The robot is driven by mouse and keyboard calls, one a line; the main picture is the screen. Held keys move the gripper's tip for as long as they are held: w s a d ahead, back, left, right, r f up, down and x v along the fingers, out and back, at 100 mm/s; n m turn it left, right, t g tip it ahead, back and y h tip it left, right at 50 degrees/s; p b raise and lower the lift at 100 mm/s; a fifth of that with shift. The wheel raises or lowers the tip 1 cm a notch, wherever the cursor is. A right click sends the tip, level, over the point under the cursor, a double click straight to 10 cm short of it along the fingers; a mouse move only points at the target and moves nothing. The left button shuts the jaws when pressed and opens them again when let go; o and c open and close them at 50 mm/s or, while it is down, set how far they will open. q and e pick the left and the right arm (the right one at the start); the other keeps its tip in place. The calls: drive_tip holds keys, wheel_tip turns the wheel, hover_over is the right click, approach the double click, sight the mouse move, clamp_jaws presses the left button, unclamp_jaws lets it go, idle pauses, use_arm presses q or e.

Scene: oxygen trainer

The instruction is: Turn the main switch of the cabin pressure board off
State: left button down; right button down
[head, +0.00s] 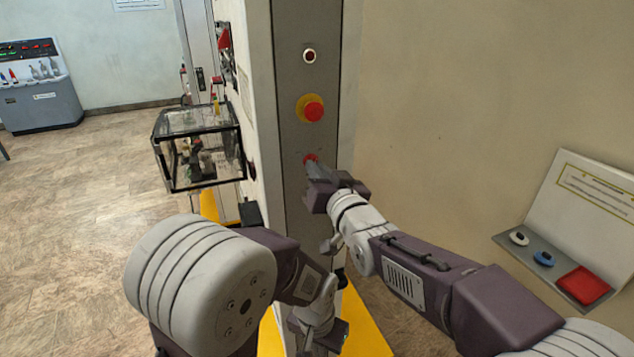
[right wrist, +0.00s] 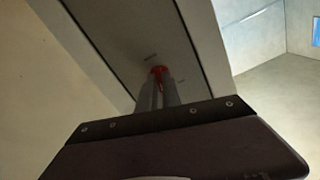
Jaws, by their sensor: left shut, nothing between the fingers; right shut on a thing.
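The main switch (head: 310,158) is a small red knob low on a grey vertical panel (head: 288,75). In the right wrist view the red switch (right wrist: 158,72) shows at the tips of my right gripper's fingers, with small unreadable labels by it. My right gripper (head: 313,168) is shut on the switch; the fingers hide part of it. My left gripper (head: 318,328) is low in front of the panel's foot, shut and empty, apart from the switch.
Above the switch sit a red push button on a yellow base (head: 312,108) and a small dark red round button or lamp (head: 309,56). A black-framed clear box (head: 190,122) juts out left. A shelf with a red tray (head: 583,286) is at right. Floor at left is clear.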

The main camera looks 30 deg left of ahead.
drive_tip(key=n+b, duration=0.8)
drive_tip(key=n, duration=0.3)
drive_tip(key=shift+n+b, duration=0.35)
drive_tip(key=shift+n, duration=0.05)
idle(0.4)
drive_tip(key=c, duration=1.5)
unclamp_jaws()
drive_tip(key=shift+w, duration=0.1)
